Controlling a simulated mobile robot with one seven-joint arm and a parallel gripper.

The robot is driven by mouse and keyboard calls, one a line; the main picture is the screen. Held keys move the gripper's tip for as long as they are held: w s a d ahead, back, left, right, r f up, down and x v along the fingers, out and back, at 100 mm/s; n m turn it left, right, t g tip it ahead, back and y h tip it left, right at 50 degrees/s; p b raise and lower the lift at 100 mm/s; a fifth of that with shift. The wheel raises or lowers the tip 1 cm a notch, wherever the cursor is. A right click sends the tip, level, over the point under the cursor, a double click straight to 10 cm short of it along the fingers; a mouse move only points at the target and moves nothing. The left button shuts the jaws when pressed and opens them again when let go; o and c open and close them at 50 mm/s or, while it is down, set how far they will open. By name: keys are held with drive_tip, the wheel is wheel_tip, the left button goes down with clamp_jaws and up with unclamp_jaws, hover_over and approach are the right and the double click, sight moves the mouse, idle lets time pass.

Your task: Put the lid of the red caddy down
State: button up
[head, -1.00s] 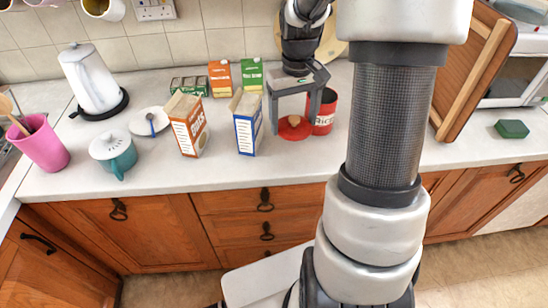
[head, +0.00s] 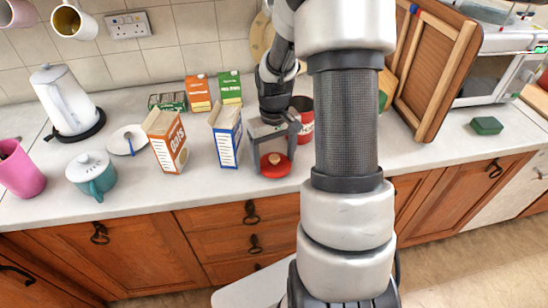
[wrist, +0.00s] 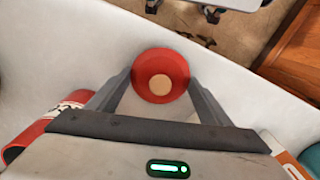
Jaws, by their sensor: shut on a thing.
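The red lid (head: 275,165) with a pale knob is between the fingers of my gripper (head: 273,158), near the counter's front edge. In the wrist view the lid (wrist: 160,88) shows as a red disc with the two fingertips at its opposite sides. My gripper is shut on it. Whether the lid touches the counter or hangs just above it, I cannot tell. The red caddy (head: 304,132) stands behind and right of the lid, partly hidden by my arm. Its red side (wrist: 32,135) with white lettering shows at the left of the wrist view.
Left of my gripper stand a blue-and-white box (head: 226,140) and an orange oats box (head: 167,145). A teal pot (head: 94,178), a saucer (head: 127,140) and a kettle (head: 68,100) are further left. The counter (head: 215,186) is bare in front of the boxes.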

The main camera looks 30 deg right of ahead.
sight(274, 156)
drive_tip(key=shift+f, duration=0.2)
drive_tip(key=o, duration=1.1)
drive_tip(key=shift+c, duration=0.2)
drive_tip(key=shift+r, duration=0.1)
wheel_tip(274, 156, up, 12)
drive_tip(key=shift+r+p, duration=0.15)
drive_tip(key=shift+p, duration=0.3)
